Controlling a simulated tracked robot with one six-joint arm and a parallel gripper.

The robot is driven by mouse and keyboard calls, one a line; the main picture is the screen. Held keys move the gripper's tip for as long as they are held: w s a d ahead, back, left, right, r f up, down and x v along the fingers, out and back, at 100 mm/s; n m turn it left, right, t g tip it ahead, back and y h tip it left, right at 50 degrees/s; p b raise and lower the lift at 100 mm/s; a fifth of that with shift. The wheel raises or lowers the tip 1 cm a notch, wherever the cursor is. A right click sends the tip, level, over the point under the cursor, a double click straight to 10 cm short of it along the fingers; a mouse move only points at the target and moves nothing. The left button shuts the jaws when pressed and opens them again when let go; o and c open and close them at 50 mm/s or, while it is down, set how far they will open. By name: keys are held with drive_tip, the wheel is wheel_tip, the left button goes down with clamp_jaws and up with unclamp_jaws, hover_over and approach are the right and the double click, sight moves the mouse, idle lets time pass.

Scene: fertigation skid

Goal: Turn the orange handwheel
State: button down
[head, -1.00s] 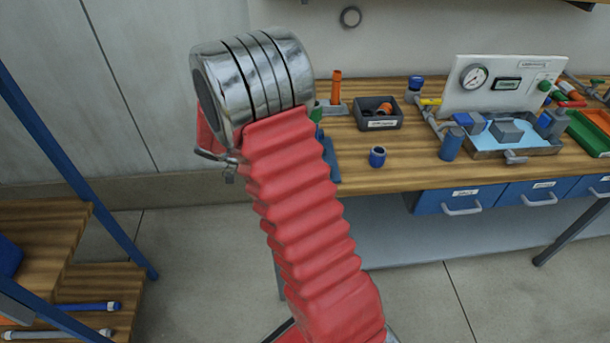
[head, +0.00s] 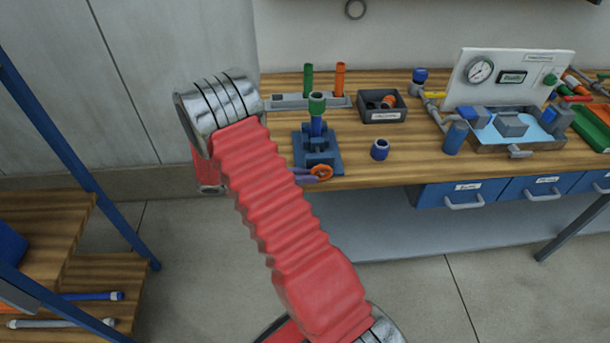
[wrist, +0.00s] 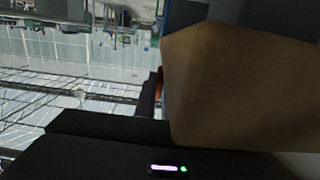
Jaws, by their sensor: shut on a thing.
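The orange handwheel (head: 321,171) is a small ring at the front of a blue vise (head: 318,150), near the bench's front edge. In the wrist view, a sliver of orange (wrist: 159,84) shows beside a dark finger. A large tan surface fills the right of that view and hides most of the contact.
On the wooden bench (head: 410,165) stand a loose blue fitting (head: 380,149), a dark bin (head: 382,115) and a rack with green and orange tubes (head: 290,101). A gauge panel (head: 512,80) stands at the right. A blue-framed shelf (head: 60,130) is at the left.

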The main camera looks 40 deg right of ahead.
drive_tip(key=shift+w+f, duration=0.1)
drive_tip(key=c, duration=1.8)
unclamp_jaws()
drive_tip(key=shift+c, duration=0.2)
drive_tip(key=v, duration=1.3)
drive_tip(key=shift+w+a, duration=0.2)
drive_tip(key=shift+a, duration=0.15)
drive_tip(key=shift+f, duration=0.1)
